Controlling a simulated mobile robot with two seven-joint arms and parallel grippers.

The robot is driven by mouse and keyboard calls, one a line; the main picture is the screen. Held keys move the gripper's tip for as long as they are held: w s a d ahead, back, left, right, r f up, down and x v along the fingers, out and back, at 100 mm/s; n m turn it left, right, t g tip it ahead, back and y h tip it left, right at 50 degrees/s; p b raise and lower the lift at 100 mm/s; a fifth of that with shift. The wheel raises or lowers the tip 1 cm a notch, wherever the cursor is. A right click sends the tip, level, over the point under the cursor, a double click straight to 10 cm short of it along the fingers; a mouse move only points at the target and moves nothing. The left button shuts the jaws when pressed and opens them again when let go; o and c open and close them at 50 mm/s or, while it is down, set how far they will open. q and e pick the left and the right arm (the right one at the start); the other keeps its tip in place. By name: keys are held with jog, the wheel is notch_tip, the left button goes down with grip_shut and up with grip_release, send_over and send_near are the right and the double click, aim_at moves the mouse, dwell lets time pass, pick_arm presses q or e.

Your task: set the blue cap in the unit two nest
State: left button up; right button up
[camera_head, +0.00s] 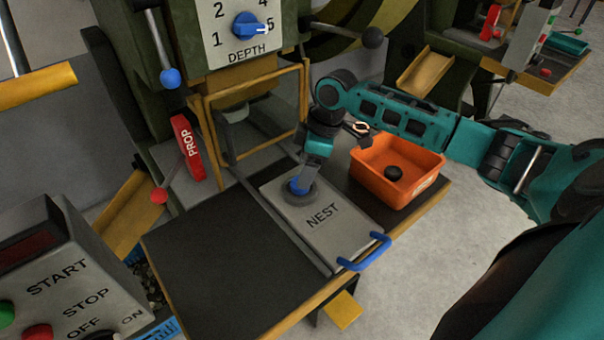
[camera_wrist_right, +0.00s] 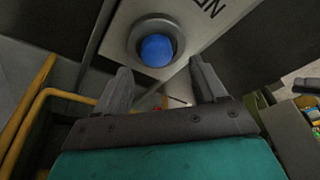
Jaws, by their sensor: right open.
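The blue cap (camera_head: 297,187) sits inside the round grey ring of the nest (camera_head: 299,197) on the grey plate marked NEST (camera_head: 335,225). In the right wrist view the blue cap (camera_wrist_right: 156,48) lies within the ring (camera_wrist_right: 137,31), with a dark gap around it. My right gripper (camera_head: 307,176) is over the nest, pointing down, and partly hides the cap in the head view. In the right wrist view its two fingers (camera_wrist_right: 158,72) are spread apart with nothing between them; the cap shows beyond their tips. My left gripper is not in view.
A blue handle (camera_head: 366,256) sticks out in front. The dark table (camera_head: 205,255) is clear at left.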

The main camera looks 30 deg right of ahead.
aim_at(315, 188)
jog(key=v, duration=0.7)
jog(key=shift+d+r+p, duration=0.2)
jog(key=shift+r+p, duration=0.15)
jog(key=shift+p, duration=0.1)
